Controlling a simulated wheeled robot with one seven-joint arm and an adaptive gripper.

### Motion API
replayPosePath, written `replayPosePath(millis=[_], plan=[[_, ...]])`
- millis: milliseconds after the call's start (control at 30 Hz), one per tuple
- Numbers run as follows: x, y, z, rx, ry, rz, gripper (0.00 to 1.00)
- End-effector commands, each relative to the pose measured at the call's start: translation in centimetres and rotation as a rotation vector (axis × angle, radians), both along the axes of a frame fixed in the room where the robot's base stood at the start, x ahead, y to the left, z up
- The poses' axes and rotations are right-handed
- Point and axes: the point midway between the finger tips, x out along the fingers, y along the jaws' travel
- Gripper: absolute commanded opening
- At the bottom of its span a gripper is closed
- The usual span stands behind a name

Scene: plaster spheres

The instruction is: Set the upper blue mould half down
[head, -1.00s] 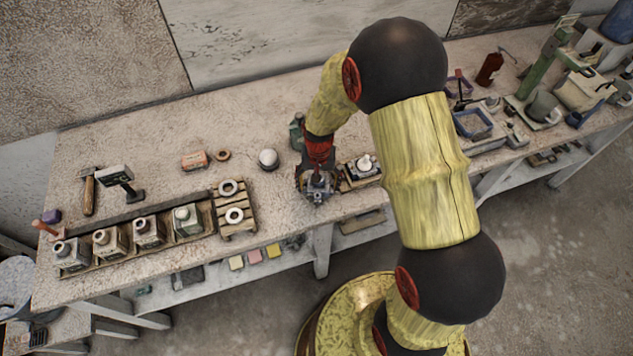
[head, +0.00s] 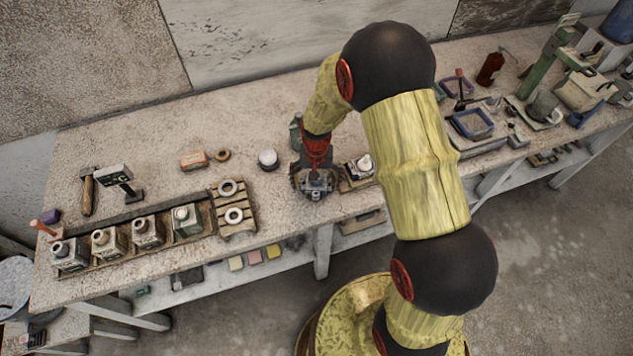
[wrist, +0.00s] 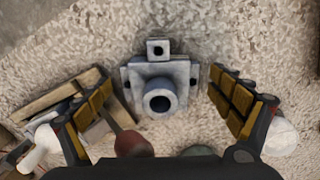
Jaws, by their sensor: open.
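The blue-grey mould half (wrist: 148,88) rests on the bench top, with a round spout facing up and a small square lug with a hole on its far side. In the wrist view it lies between the spread fingers of my gripper (wrist: 160,85), with a gap on each side. In the head view my gripper (head: 315,182) is low over the bench near its front edge, and the mould half (head: 318,186) is partly covered by it. I cannot tell whether a lower half lies beneath it.
A small wooden pallet (wrist: 62,98) with a white piece stands close by the left finger. A white plaster ball (head: 268,159) sits left of my gripper in the head view. A pallet with white rings (head: 237,228) and a rack of several moulds (head: 120,258) stand farther left.

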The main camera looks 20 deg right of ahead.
Motion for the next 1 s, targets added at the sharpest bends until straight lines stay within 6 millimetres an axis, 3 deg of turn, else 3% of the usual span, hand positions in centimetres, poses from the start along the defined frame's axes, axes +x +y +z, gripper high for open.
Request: replayPosePath(millis=[367,800,1000], plan=[[0.1,0.0,0.9,0.0,-0.002,0.0,0.94],[0.1,0.0,9.2,0.0,-0.003,0.0,0.94],[0.0,0.0,11.6,0.0,-0.001,0.0,0.94]])
